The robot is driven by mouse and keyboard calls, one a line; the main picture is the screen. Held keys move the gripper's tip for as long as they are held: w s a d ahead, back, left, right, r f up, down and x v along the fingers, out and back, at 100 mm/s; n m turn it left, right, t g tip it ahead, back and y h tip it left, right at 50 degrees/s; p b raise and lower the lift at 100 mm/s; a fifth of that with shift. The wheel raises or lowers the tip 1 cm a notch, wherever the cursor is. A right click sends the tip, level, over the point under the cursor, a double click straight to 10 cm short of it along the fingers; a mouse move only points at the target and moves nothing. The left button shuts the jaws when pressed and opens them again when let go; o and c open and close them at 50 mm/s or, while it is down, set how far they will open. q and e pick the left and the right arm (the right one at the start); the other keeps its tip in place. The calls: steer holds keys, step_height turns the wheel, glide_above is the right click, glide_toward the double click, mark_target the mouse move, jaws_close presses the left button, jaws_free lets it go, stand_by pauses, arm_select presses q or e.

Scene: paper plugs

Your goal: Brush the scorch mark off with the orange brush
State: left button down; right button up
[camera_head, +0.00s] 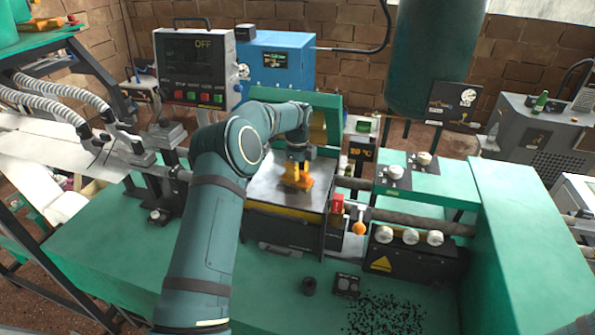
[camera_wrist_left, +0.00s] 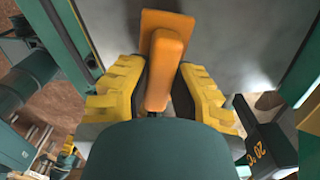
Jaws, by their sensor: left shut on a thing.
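My left gripper (camera_head: 297,172) reaches over a grey metal plate (camera_head: 262,187) on the machine in the middle of the bench. In the left wrist view, its yellow-padded fingers (camera_wrist_left: 158,85) are shut on the orange brush (camera_wrist_left: 160,60). The plate (camera_wrist_left: 225,45) lies beyond the brush there. In the head view the brush is hard to tell apart from the yellow fingers, low over the plate. Whether it touches the plate is not clear. A small brownish patch shows beside the fingers, and the gripper hides most of that area. My right gripper is not in view.
A control box reading OFF (camera_head: 196,68) stands at the back left beside a blue cabinet (camera_head: 277,62). A large green cylinder (camera_head: 428,55) hangs at the back right. A black box with white knobs (camera_head: 408,254) and scattered black pellets (camera_head: 385,314) lie at the front right.

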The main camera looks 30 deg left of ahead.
arm_select(q)
steer(key=shift+f, duration=0.55)
steer(key=shift+a, duration=0.1)
